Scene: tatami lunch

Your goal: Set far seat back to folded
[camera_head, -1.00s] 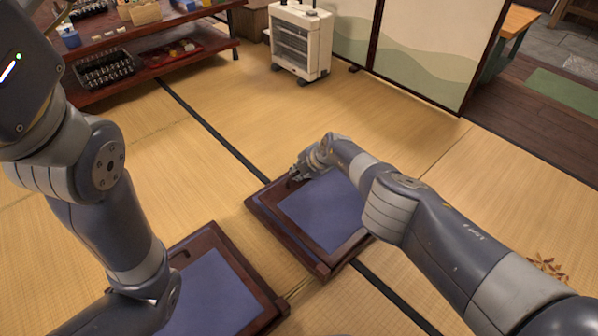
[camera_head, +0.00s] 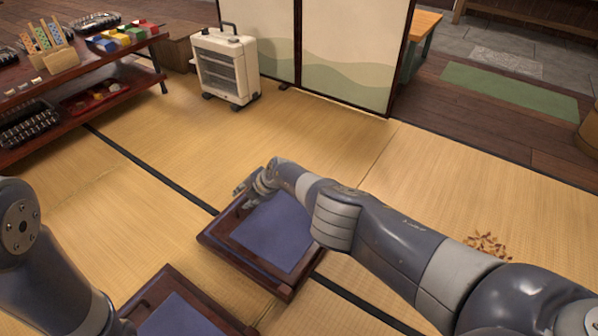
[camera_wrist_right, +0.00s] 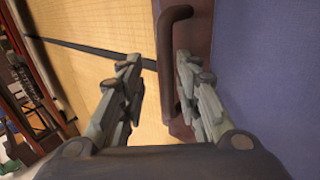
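The far seat is a low dark wooden frame with a blue panel (camera_head: 268,238). It lies flat on the tatami, and I see no upright back on it. A dark brown bar handle (camera_wrist_right: 166,50) stands along its wooden edge in the right wrist view. My right gripper (camera_head: 241,188) is at the seat's far left edge. In the right wrist view the right gripper (camera_wrist_right: 162,98) is open, with the handle between its fingers, nearer the right one. I cannot tell whether a finger touches it. My left gripper is out of view.
A second seat (camera_head: 172,316) like it lies nearer, at the bottom, partly cut off. A white heater (camera_head: 228,65) stands at the back before a sliding panel (camera_head: 345,60). A low shelf (camera_head: 85,88) with trays is at left.

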